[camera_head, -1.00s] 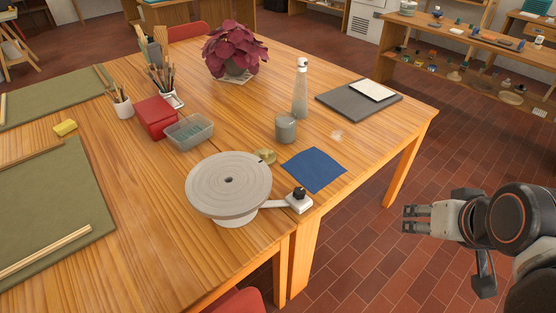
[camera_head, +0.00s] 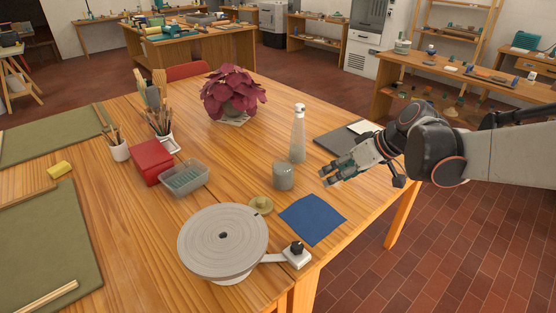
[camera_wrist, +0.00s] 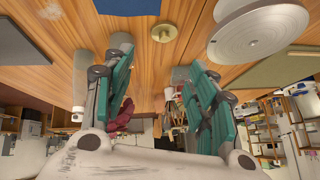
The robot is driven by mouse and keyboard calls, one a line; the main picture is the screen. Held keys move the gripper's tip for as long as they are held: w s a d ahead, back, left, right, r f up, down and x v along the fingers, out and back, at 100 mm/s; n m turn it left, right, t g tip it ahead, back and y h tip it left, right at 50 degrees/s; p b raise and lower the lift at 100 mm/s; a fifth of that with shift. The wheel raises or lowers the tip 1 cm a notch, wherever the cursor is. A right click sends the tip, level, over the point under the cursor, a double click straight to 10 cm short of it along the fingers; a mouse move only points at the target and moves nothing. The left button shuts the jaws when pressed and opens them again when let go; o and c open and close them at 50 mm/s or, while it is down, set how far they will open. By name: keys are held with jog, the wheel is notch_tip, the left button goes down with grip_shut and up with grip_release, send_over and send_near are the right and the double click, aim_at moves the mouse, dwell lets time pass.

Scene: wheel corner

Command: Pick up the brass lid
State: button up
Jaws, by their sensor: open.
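The brass lid (camera_head: 261,205) is a small round disc with a knob. It lies on the wooden table between the grey wheel (camera_head: 224,240) and the blue cloth (camera_head: 313,218). In the wrist view the brass lid (camera_wrist: 164,32) shows at the top centre, beyond the space between the fingers. My gripper (camera_head: 326,176) is open and empty. It is above the right part of the table, to the right of the lid and apart from it. Its two teal-padded fingers (camera_wrist: 154,70) are spread in the wrist view.
A grey jar (camera_head: 283,177) and a bottle (camera_head: 298,135) stand just behind the lid, left of my gripper. The wheel's side arm carries a black knob (camera_head: 297,247) in front of the cloth. A clear box (camera_head: 184,180), red box (camera_head: 152,161) and plant (camera_head: 233,92) stand farther left and back.

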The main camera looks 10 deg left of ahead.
jog(key=w+a+f+n+g+y+p, duration=0.1)
jog(key=w+a+f+n+g+y, duration=0.1)
jog(key=w+a+f+n+y, duration=0.5)
jog(key=n+g+p, duration=0.1)
jog(key=n+g, duration=0.1)
jog(key=n, duration=0.1)
send_near(261, 200)
jog(key=b+x, duration=0.2)
jog(key=shift+w+a, duration=0.1)
jog(key=shift+a, duration=0.3)
jog(key=b+x, duration=0.2)
jog(key=x, duration=0.3)
jog(key=shift+f, duration=0.25)
jog(key=shift+r, duration=0.1)
jog(key=c, duration=1.1)
